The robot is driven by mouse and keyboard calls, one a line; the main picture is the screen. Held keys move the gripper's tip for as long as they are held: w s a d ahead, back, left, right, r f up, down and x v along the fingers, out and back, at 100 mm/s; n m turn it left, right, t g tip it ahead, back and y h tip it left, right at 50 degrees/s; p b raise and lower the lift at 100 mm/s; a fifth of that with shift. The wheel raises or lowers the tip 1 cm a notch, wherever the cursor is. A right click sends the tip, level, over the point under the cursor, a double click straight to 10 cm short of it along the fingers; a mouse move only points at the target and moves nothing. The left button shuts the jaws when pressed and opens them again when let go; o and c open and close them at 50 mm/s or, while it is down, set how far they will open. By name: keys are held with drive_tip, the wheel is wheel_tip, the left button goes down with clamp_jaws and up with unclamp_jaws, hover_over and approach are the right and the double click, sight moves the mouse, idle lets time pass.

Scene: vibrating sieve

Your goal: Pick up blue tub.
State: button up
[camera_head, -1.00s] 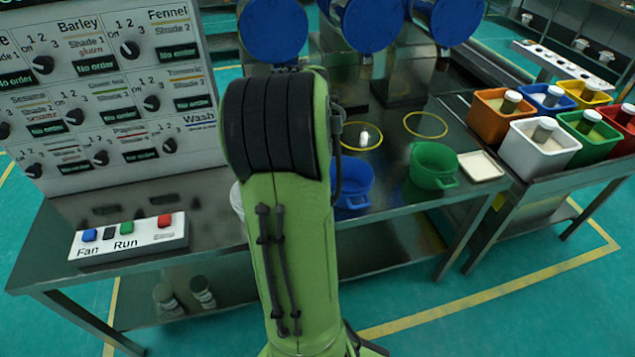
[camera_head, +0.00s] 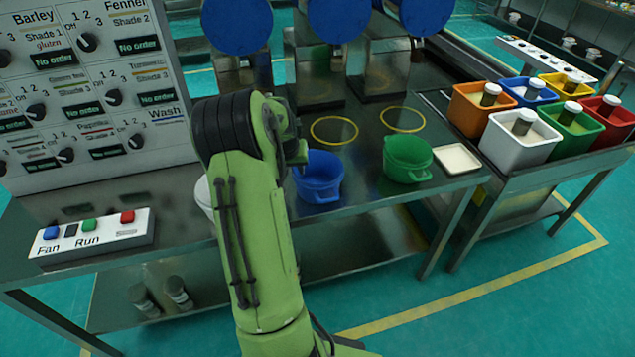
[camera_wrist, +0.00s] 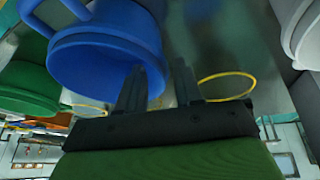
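The blue tub (camera_head: 320,180) stands upright on the dark table, beside my arm, with a handle at its front. In the wrist view the blue tub (camera_wrist: 100,60) fills the upper left, its rim and a loop handle showing. My gripper (camera_wrist: 160,68) is open, its two dark fingers apart. The left finger overlaps the tub's edge in the picture; I cannot tell whether it touches. In the head view my gripper is mostly hidden behind the arm near the tub's left side.
A green tub (camera_head: 407,160) and a small cream tray (camera_head: 457,158) stand to the right. A white tub (camera_head: 205,195) is partly hidden behind my arm. Yellow rings (camera_head: 334,130) mark the table behind. A Fan/Run button box (camera_head: 95,238) sits at the left.

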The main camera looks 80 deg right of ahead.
drive_tip(key=b+x, duration=0.1)
drive_tip(key=x, duration=0.3)
drive_tip(key=shift+f, duration=0.1)
clamp_jaws()
